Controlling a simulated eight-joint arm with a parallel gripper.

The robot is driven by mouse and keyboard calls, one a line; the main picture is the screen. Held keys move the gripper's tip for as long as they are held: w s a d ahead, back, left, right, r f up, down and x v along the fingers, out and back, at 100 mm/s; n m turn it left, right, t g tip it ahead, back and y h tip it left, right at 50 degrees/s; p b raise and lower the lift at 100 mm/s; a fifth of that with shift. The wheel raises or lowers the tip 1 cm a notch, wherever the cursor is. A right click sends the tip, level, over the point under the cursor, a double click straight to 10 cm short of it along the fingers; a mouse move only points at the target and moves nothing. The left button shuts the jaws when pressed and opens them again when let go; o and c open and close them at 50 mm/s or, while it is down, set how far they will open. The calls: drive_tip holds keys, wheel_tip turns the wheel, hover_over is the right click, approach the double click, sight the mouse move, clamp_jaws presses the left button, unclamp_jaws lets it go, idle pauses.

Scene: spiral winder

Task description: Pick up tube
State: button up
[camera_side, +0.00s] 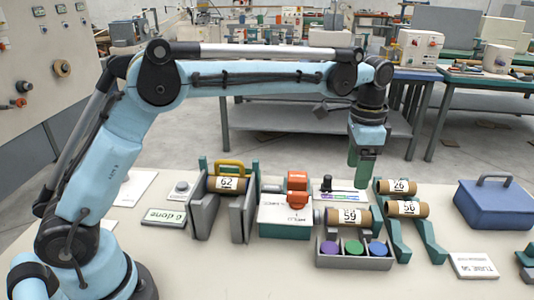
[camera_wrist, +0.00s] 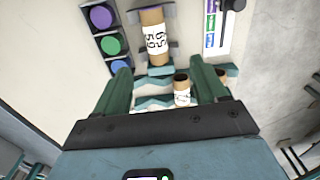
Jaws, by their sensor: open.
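Several brown cardboard tubes with white number labels lie in view. Tube 26 (camera_side: 397,187) and tube 56 (camera_side: 407,209) lie across the sloping green rack (camera_side: 430,240). Tube 59 (camera_side: 348,217) lies on supports left of the rack, and tube 62 (camera_side: 227,184) sits in the grey frame under a yellow handle. My gripper (camera_side: 367,172) points down, empty, above and slightly left of the rack's back end. In the wrist view its green jaws (camera_wrist: 161,75) are apart, with a rack tube (camera_wrist: 182,88) showing between them, its number unclear. Tube 59 shows beyond the fingertips (camera_wrist: 153,38).
A grey tray with purple, green and blue discs (camera_side: 354,262) stands before tube 59. A blue box with a handle (camera_side: 496,205) stands at right, and a card reading tube 56 (camera_side: 473,265) lies before it.

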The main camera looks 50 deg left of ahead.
drive_tip(key=f, duration=0.1)
hover_over(352, 212)
wheel_tip(352, 212, down, 6)
drive_tip(key=shift+w+a+f, duration=0.1)
drive_tip(key=shift+a+f, duration=0.05)
drive_tip(key=shift+s+f, duration=0.2)
drive_tip(key=shift+f, duration=2.5)
drive_tip(key=c, duration=1.1)
drive_tip(key=shift+r, duration=0.1)
drive_tip(key=shift+c, duration=0.2)
